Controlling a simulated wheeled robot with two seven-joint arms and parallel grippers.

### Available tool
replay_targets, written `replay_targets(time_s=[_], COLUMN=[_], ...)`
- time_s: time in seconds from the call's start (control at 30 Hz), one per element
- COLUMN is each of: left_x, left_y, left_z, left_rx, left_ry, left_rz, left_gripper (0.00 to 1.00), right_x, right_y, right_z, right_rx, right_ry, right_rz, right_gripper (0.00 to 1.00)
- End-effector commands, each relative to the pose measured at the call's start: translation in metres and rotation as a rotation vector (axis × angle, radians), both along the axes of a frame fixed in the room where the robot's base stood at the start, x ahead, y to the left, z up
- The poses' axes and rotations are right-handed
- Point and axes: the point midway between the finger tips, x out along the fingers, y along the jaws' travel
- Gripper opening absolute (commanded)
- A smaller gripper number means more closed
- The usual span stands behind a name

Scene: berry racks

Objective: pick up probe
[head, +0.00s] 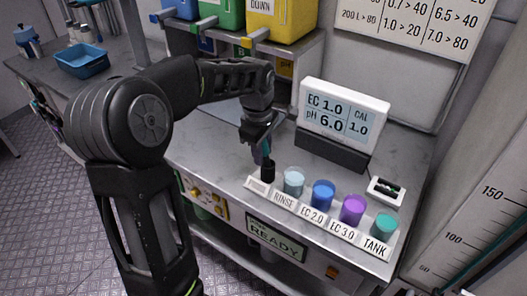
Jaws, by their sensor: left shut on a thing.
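The probe (267,169) is a small black upright cylinder at the left end of a white labelled rack (257,184). My left gripper (264,146) reaches down from above, with its fingers shut on the probe's upper part. The fingers partly hide the top of the probe. I cannot tell whether its lower end still sits in the rack. My right gripper is not in view.
Right of the probe stand cups: clear RINSE (293,181), blue EC 2.0 (322,194), purple EC 3.0 (352,209) and green TANK (383,226). A meter (342,113) reading EC 1.0, pH 6.0 stands behind. Bare counter (205,150) lies to the left.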

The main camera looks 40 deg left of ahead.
Motion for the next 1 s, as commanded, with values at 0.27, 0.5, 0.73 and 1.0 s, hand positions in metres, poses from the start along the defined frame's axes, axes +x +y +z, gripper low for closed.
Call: replay_targets(time_s=[0.27, 0.5, 0.73, 1.0], left_x=[0.0, -0.001, -0.004, -0.029], left_y=[0.0, 0.001, 0.005, 0.009], left_z=[0.001, 0.011, 0.038, 0.067], left_rx=[0.0, 0.0, 0.001, -0.001], left_ry=[-0.001, -0.002, -0.006, -0.002], left_rz=[0.0, 0.0, 0.0, 0.001], left_gripper=[0.0, 0.0, 0.0, 0.0], right_x=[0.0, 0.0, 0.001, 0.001], right_y=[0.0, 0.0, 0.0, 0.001], right_z=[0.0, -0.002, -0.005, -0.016], right_rx=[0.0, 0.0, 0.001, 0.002], right_ry=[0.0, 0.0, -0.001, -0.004], right_rz=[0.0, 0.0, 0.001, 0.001], right_gripper=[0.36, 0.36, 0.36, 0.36])
